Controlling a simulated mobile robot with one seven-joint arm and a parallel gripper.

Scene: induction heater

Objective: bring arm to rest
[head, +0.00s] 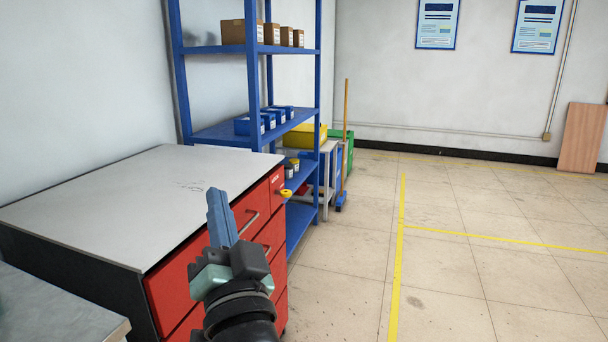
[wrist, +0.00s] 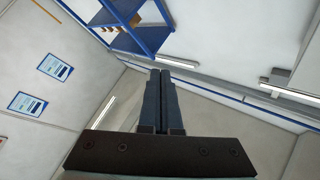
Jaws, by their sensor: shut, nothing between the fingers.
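My gripper (head: 222,218) shows in the head view in front of the red drawer cabinet, with its blue-grey fingers together and pointing up. In the wrist view my gripper (wrist: 160,74) also shows, its two dark fingers side by side with only a thin line between them. Nothing is held. The fingers appear clear of the cabinet, though they overlap its front and the edge of its top in the picture.
The red drawer cabinet (head: 110,205) has a bare grey top. A blue shelf rack (head: 215,133) with boxes stands behind it. A grey worktop (head: 50,310) is at the lower left. The tiled floor (head: 475,280) with yellow lines is clear at right.

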